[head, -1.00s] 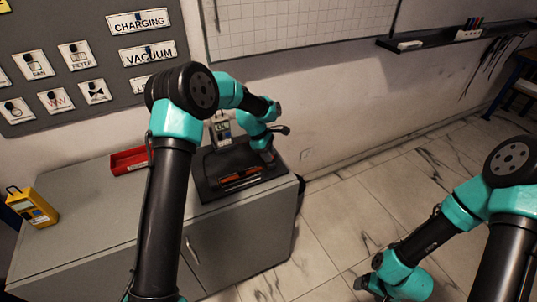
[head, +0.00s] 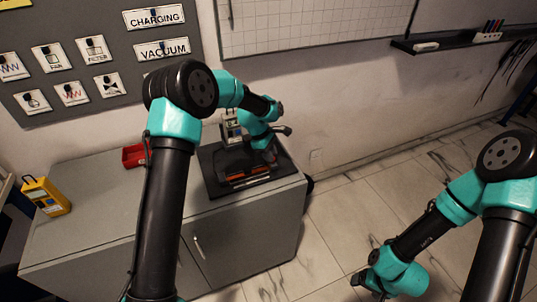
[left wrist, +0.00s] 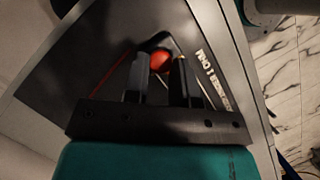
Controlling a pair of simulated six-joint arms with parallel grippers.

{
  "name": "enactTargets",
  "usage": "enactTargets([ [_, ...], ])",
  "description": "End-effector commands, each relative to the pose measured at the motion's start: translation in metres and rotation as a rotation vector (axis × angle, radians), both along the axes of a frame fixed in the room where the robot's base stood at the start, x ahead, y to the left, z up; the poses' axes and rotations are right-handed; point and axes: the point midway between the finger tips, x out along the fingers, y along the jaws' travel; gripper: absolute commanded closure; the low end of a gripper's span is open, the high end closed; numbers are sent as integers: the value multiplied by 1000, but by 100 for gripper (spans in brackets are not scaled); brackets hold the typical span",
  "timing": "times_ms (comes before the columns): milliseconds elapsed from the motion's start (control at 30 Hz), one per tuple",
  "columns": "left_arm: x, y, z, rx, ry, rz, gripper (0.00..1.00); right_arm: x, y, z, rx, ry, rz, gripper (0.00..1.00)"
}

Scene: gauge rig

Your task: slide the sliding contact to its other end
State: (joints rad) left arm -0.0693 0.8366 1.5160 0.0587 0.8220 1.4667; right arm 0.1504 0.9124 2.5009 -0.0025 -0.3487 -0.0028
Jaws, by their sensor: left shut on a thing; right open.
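The rig is a dark slab (head: 215,184) with an orange-red bar (head: 249,170) on top, set near the right end of the grey cabinet. My left gripper (head: 262,150) reaches down over the rig; its fingertips are hard to make out in the head view. In the left wrist view my left gripper (left wrist: 160,72) is shut on a round red knob (left wrist: 161,60), which I take for the sliding contact's handle. White lettering runs beside it. The contact's track and ends are largely hidden. My right gripper (head: 364,283) is open and empty, low over the floor at the right.
The grey cabinet top (head: 100,220) is mostly clear. A yellow meter (head: 46,196) stands at its left, a red bin (head: 134,155) at the back. A small upright gauge (head: 231,128) stands behind the rig. The wall is close behind.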

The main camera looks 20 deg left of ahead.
Motion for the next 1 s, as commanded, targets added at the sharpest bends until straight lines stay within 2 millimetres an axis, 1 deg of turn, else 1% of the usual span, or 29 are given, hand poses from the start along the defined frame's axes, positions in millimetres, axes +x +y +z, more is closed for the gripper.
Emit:
enactTargets([
  [33,-8,5,-5,3,28,-3,100,0,0,0,0,0,0,23],
  [100,-8,6,-5,3,29,-2,100,0,0,0,0,0,0,23],
  [133,-8,6,-5,3,30,-1,73,0,0,0,0,0,0,23],
  [367,-8,5,-6,3,28,-2,51,0,0,0,0,0,0,23],
  [400,-7,5,-6,3,27,-2,50,0,0,0,0,0,0,23],
  [633,-6,4,-4,2,22,-2,50,0,0,0,0,0,0,23],
  [767,-5,5,1,2,19,-1,50,0,0,0,0,0,0,23],
  [867,-4,9,10,1,18,-1,50,0,0,0,0,0,0,23],
  [1000,-3,17,30,1,17,0,50,0,0,0,0,0,0,23],
])
